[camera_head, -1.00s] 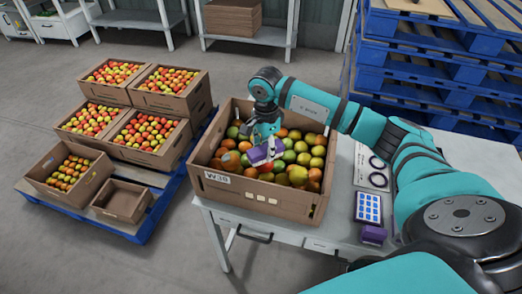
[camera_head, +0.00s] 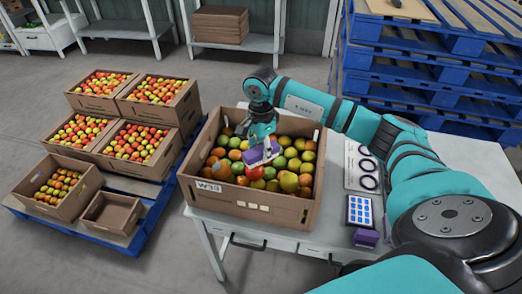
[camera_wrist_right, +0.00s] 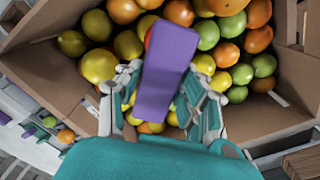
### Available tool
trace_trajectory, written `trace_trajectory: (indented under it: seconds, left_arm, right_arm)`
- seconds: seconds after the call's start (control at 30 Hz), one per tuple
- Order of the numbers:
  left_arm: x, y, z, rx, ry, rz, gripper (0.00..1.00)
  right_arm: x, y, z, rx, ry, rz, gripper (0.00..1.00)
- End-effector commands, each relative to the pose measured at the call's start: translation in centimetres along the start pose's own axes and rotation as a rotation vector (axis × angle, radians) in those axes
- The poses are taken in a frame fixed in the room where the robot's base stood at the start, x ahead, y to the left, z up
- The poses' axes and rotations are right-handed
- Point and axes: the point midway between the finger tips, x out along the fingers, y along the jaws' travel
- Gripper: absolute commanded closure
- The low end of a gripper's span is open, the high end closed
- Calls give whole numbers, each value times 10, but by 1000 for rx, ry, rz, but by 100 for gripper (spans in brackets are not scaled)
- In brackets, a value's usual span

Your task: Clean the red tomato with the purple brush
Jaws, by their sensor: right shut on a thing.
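My right gripper (camera_head: 261,147) is over the cardboard box (camera_head: 285,207) of mixed tomatoes on the table. It is shut on the purple brush (camera_head: 268,155), which also shows large between the fingers in the right wrist view (camera_wrist_right: 165,75). A red tomato (camera_head: 256,172) shows just below the brush, among green, yellow and orange ones. I cannot tell whether the brush touches it. In the right wrist view the brush and fingers cover that spot. My left gripper is not in view.
A purple block (camera_head: 366,237), a blue-and-white keypad-like panel (camera_head: 359,211) and a sheet with dark rings (camera_head: 366,172) lie right of the box. Filled tomato boxes and an empty box (camera_head: 112,213) sit on a blue pallet at left. Blue pallets (camera_head: 420,65) are stacked behind.

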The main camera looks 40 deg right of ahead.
Motion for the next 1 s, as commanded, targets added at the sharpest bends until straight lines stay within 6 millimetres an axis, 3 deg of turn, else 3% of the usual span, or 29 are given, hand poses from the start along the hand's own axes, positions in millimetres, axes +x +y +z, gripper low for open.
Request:
trace_trajectory:
  seconds: [0.5,1.0]
  left_arm:
    - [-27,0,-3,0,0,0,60]
    - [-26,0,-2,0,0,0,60]
  right_arm:
    - [-43,0,0,1,1,0,88]
    - [-44,0,0,0,1,0,88]
